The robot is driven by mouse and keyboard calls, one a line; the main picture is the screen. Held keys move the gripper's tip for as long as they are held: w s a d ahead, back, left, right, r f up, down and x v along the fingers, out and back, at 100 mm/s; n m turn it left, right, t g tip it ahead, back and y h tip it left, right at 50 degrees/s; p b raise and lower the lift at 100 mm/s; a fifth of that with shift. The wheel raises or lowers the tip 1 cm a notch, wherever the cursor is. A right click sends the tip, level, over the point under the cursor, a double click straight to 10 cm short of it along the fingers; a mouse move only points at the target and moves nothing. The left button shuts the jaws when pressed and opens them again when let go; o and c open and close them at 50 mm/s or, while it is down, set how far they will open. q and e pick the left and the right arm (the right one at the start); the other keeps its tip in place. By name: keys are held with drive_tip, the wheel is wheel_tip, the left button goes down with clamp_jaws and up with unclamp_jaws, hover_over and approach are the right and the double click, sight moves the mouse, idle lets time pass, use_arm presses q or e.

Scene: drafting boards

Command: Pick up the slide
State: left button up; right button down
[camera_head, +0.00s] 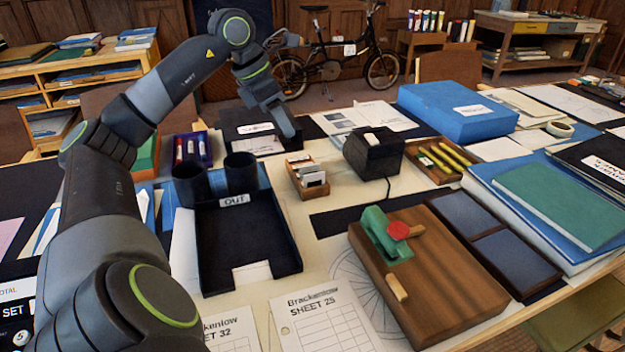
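A small wooden box (304,190) stands on the table near the middle, with several small white-framed pieces (314,178) in it that look like slides. I cannot tell which piece is the task's slide. A black box-shaped device (372,157), perhaps a slide viewer, stands just right of it with a small white piece (371,139) at its top. My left gripper (290,138) points down above and behind the wooden box, apart from the pieces in it. Its fingertips are too small and dark to tell whether it is open or shut. My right gripper is not in view.
A black OUT tray (245,255) with two dark cups (241,172) behind it stands left of the wooden box. A wooden block with a green clamp (385,235) stands in front right. A tray of yellow markers (440,160) and a blue box (457,110) are farther right.

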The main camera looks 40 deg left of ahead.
use_arm(q)
drive_tip(key=b, duration=0.1)
approach(312, 174)
drive_tip(key=x, duration=0.4)
drive_tip(key=shift+s+d+f, duration=0.2)
drive_tip(key=shift+d+f, duration=0.05)
drive_tip(key=shift+f, duration=0.15)
drive_tip(key=shift+w+a+x, duration=0.15)
drive_tip(key=shift+w+x, duration=0.05)
drive_tip(key=shift+x, duration=1.15)
drive_tip(key=shift+w+a+x, duration=0.15)
drive_tip(key=shift+x, duration=1.2)
drive_tip(key=shift+r, duration=0.15)
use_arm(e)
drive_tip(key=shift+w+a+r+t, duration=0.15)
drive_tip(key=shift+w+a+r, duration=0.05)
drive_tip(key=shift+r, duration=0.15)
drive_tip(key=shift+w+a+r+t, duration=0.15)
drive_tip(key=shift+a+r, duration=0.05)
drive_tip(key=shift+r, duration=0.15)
use_arm(q)
clamp_jaws()
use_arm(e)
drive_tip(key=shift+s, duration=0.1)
